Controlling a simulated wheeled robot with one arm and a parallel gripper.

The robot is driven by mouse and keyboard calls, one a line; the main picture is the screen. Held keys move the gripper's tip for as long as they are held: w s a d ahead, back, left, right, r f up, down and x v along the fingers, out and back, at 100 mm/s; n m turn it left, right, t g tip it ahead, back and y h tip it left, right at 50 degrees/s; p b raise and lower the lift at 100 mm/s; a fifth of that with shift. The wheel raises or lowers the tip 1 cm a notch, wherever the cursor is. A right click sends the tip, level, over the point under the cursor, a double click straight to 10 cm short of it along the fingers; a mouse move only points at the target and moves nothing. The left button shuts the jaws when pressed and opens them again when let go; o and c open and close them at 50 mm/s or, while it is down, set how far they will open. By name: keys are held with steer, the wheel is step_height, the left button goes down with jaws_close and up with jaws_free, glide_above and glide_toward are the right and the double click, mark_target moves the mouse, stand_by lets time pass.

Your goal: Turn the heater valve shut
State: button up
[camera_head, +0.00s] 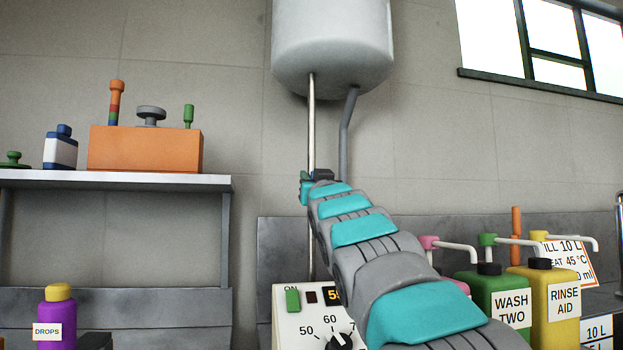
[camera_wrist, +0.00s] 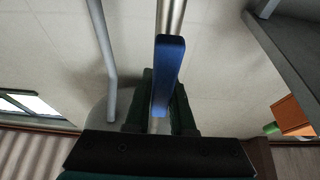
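A blue lever handle (camera_wrist: 169,70) shows in the wrist view, in front of a shiny metal pipe (camera_wrist: 172,14). My gripper (camera_wrist: 164,95) has one dark green finger on each side of the handle. The fingers stand apart by about the handle's width, and I cannot tell whether they press on it. In the head view my arm reaches up to the vertical metal pipe (camera_head: 311,130) below the white tank (camera_head: 333,40).
A control box (camera_head: 290,325) with a dial and display stands below the pipe. A grey bent pipe (camera_head: 346,135) runs beside it. Green (camera_head: 480,295) and yellow (camera_head: 530,312) pump bottles stand right. A shelf (camera_head: 120,181) at left bears an orange block (camera_head: 145,150).

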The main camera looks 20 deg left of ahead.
jaws_close()
stand_by(0.9)
